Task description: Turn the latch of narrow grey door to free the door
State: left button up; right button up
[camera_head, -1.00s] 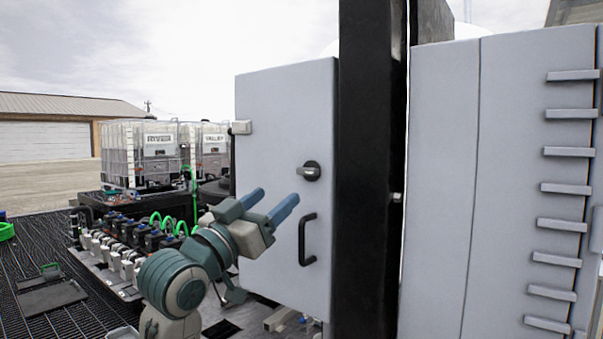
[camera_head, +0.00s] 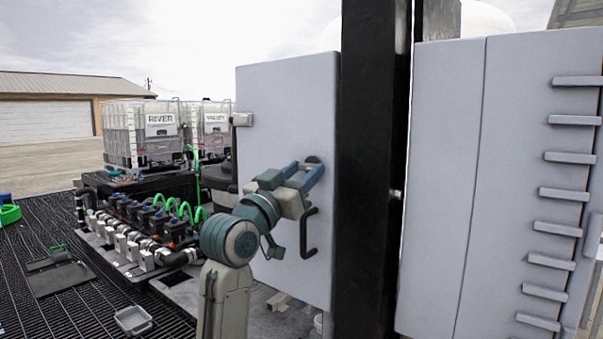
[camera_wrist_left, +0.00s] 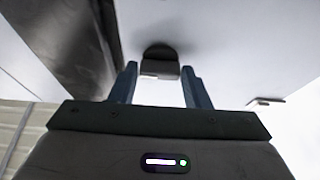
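The narrow grey door (camera_head: 285,110) stands closed, with a black bar handle (camera_head: 309,235) low on its right side. Its dark latch knob (camera_head: 313,160) sits above the handle and is mostly hidden behind my gripper in the head view. My left gripper (camera_head: 304,174) is at the latch with its blue fingers apart. In the left wrist view the latch (camera_wrist_left: 160,66) lies between the tips of the open fingers (camera_wrist_left: 158,85), with a gap visible on each side. My right gripper is not in view.
A black post (camera_head: 365,170) stands right of the door, with a large grey cabinet (camera_head: 440,180) beyond it. A valve manifold (camera_head: 140,225) with green hoses and caged white totes (camera_head: 140,130) are at the left. Open grating (camera_head: 80,300) covers the floor.

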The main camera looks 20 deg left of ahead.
pick_arm(q)
jog(key=c, duration=0.5)
jog(key=shift+o, duration=0.2)
